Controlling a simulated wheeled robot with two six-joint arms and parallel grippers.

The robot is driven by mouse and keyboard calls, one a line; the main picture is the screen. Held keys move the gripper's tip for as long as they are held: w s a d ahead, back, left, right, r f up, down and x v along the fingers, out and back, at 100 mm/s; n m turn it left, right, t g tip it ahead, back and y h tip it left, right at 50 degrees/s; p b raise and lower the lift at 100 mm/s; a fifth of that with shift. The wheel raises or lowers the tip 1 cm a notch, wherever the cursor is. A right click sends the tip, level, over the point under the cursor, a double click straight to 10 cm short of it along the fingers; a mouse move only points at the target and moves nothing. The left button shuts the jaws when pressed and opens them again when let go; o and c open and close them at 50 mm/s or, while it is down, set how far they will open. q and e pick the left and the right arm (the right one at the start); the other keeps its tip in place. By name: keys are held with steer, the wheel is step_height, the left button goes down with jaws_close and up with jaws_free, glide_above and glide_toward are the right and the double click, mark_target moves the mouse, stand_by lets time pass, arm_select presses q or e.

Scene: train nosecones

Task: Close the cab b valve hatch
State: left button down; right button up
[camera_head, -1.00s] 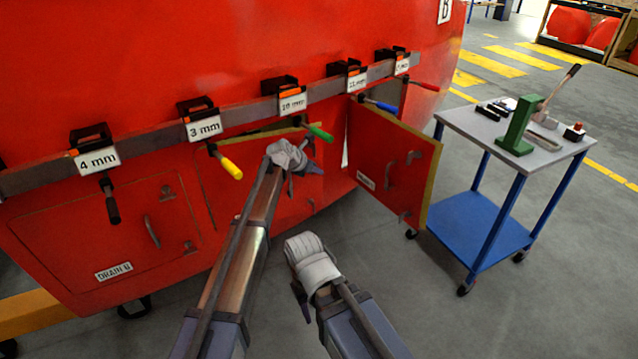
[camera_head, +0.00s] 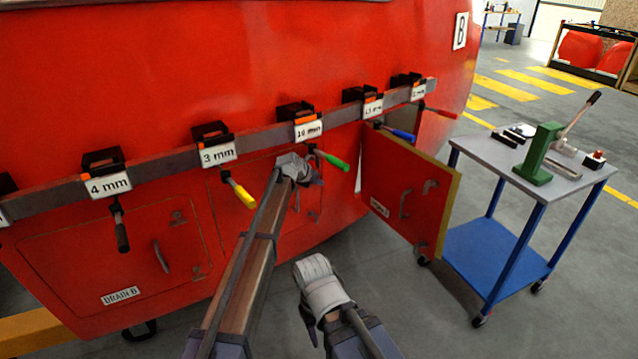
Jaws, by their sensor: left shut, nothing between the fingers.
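A middle red hatch (camera_head: 255,215) sits in the red nosecone behind my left arm and looks flush or nearly flush with the shell. My arm hides much of it, and no label on it can be read. My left gripper (camera_head: 312,180) is shut and empty, in front of this hatch's upper right part; I cannot tell whether it touches. To the right, another red hatch door (camera_head: 408,185) with a yellow edge stands wide open; its label is too small to read. My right gripper (camera_head: 306,308) is low in front, apart from the hatches; its jaws are not clear.
A grey rail (camera_head: 255,150) with sized tools on hooks, their coloured handles hanging down, crosses above the hatches. A closed hatch labelled DRAIN B (camera_head: 100,260) is at left. A blue-legged cart (camera_head: 480,158) stands close right of the open door. Floor is clear below.

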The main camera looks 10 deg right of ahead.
mark_target(297, 198)
arm_select(q)
steer(key=shift+w+a+r, duration=0.15)
steer(key=shift+w+a, duration=0.1)
steer(key=shift+w, duration=0.1)
steer(key=s+a, duration=0.2)
steer(key=s, duration=0.1)
steer(key=s+a, duration=0.3)
steer(key=s, duration=0.1)
steer(key=s+a+p, duration=0.1)
steer(key=s+a, duration=0.1)
steer(key=s, duration=0.1)
steer(key=shift+s+a+r, duration=0.2)
steer(key=shift+s+r, duration=0.05)
steer(key=shift+s, duration=0.05)
steer(key=s+a+f+m+g+y, duration=0.2)
steer(key=s+a+m, duration=0.4)
steer(key=s+m, duration=0.45)
steer(key=s+a+f+m+g+y, duration=0.2)
steer(key=s+a+m, duration=0.55)
steer(key=s, duration=0.65)
steer(key=s+a+f+m+g+y, duration=0.25)
steer(key=s+a+m, duration=0.25)
steer(key=s+m, duration=0.6)
steer(key=s+d+r+m+p, duration=0.3)
steer(key=s+d+r+p, duration=0.2)
steer(key=d, duration=0.5)
steer(key=shift+s+d+r+g+p, duration=0.25)
steer(key=shift+s+g, duration=0.2)
steer(key=shift+s, duration=0.7)
steer(key=shift+y, duration=0.25)
